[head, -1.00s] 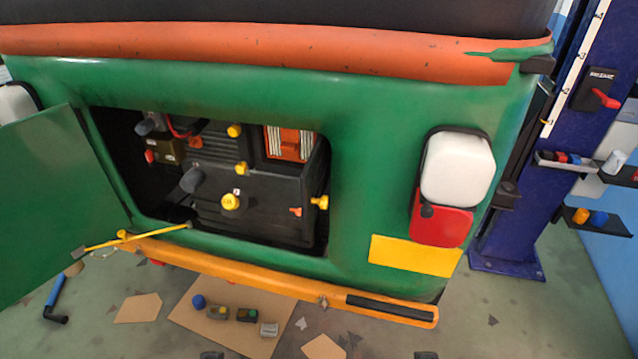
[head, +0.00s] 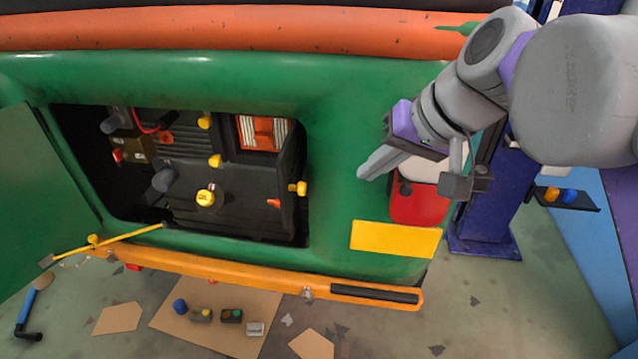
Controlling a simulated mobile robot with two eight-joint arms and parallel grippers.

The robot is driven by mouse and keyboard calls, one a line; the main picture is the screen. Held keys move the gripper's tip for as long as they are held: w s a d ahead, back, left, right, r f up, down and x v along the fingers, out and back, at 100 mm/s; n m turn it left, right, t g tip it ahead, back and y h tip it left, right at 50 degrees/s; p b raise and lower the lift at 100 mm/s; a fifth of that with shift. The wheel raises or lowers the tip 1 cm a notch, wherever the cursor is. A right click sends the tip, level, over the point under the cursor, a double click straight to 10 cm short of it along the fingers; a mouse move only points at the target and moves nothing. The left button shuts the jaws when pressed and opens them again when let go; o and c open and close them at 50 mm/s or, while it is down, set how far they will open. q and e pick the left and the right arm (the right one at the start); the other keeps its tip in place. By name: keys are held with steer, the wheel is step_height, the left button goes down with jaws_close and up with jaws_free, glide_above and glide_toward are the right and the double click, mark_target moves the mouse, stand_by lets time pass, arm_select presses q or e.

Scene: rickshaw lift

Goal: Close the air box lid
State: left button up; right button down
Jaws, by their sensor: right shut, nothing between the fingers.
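The engine bay of the green vehicle is open. Inside it, a dark air box shows an orange, white-ribbed filter (head: 263,132) in its upper right part. A dark panel that looks like the air box lid (head: 292,165) stands swung out at the right side of the bay, with a yellow knob (head: 298,188) at its edge. My right gripper (head: 366,171) is shut and empty, in front of the green body to the right of the bay, apart from the lid. It partly hides the white and red tail lamp. My left gripper is out of view.
The green bay door (head: 38,190) hangs open at the left, with a yellow rod (head: 110,243) beside it. An orange bumper (head: 230,275) runs below the bay. Cardboard (head: 215,335) with small parts lies on the floor. A blue post (head: 487,215) stands at the right.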

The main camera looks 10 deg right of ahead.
steer(key=w+a+f, duration=0.5)
steer(key=a+f, duration=0.2)
steer(key=shift+w+b, duration=0.4)
steer(key=shift+a, duration=0.1)
stand_by(0.5)
